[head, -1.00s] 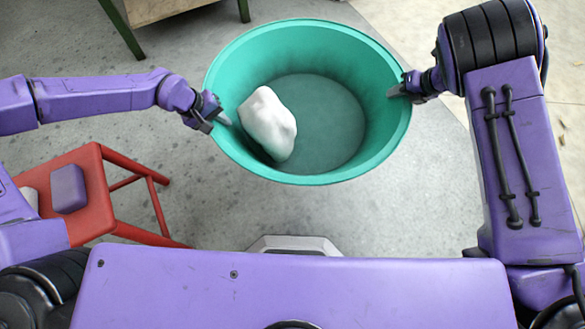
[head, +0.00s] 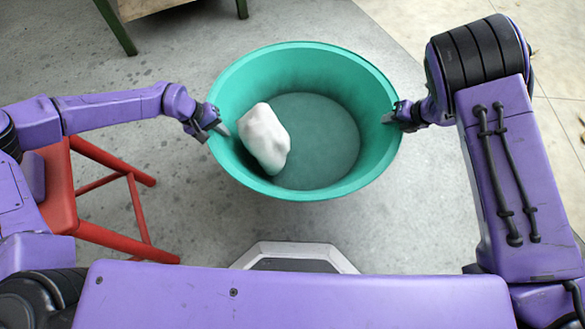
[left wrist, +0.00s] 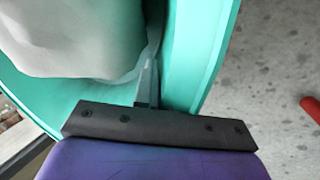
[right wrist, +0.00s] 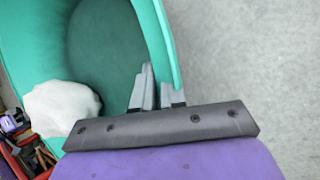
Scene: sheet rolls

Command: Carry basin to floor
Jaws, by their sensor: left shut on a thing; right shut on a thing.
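The green basin (head: 330,185) is held between my two arms in the head view, its open top facing up. A white lump (head: 264,138) lies inside it on the left; it also shows in the left wrist view (left wrist: 70,35) and the right wrist view (right wrist: 60,106). My left gripper (head: 221,128) is shut on the basin's left rim. My right gripper (head: 390,117) is shut on the right rim. In the wrist views the fingers sit either side of the basin wall. The gap between basin and floor (head: 400,220) is hard to judge.
A red stand (head: 135,215) is at the left, partly hidden by my left arm. A table with green legs (head: 116,26) stands at the top left. Grey floor is clear to the right of the basin. A box of tools (right wrist: 25,145) shows in the right wrist view.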

